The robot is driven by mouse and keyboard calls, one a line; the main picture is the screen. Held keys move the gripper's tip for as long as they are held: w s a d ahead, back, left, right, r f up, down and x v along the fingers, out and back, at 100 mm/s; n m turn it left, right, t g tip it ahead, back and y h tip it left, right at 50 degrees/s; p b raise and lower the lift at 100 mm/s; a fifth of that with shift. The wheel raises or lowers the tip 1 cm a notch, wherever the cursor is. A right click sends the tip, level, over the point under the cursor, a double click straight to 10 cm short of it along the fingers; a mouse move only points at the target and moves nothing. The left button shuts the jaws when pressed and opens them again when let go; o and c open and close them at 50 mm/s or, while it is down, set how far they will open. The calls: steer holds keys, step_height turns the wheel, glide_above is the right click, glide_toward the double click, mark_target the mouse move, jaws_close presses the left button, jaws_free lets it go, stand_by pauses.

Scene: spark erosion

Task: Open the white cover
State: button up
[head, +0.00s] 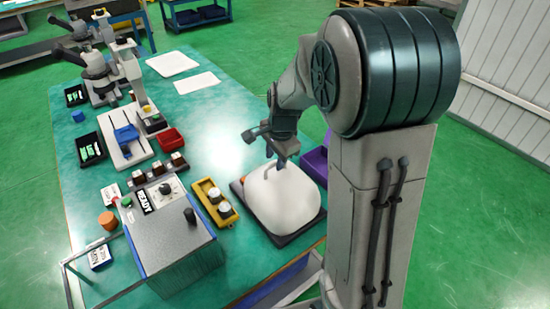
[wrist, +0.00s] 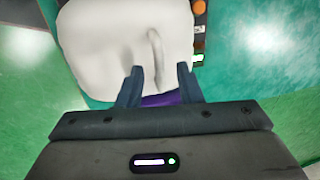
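The white cover (head: 284,200) is a rounded white hood on a dark base tray (head: 281,240) at the right side of the green table. It looks closed down on the tray. In the wrist view the cover (wrist: 100,45) fills the upper middle, with a raised white handle (wrist: 157,58) on its top. My gripper (head: 274,157) is above the cover's far part in the head view. In the wrist view its two dark fingers (wrist: 158,84) are apart, one on each side of the handle's lower end. Whether they touch the cover is not clear.
A purple bin (head: 315,163) stands just right of the cover. A yellow tray (head: 215,203) with white-topped jars and a grey box machine (head: 172,240) stand to the left. A red bin (head: 170,140) and microscopes (head: 100,75) are farther back. The table behind the gripper is mostly clear.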

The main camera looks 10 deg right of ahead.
steer(key=shift+w+f, duration=0.1)
steer(key=shift+f, duration=0.45)
jaws_close()
steer(key=shift+b, duration=0.35)
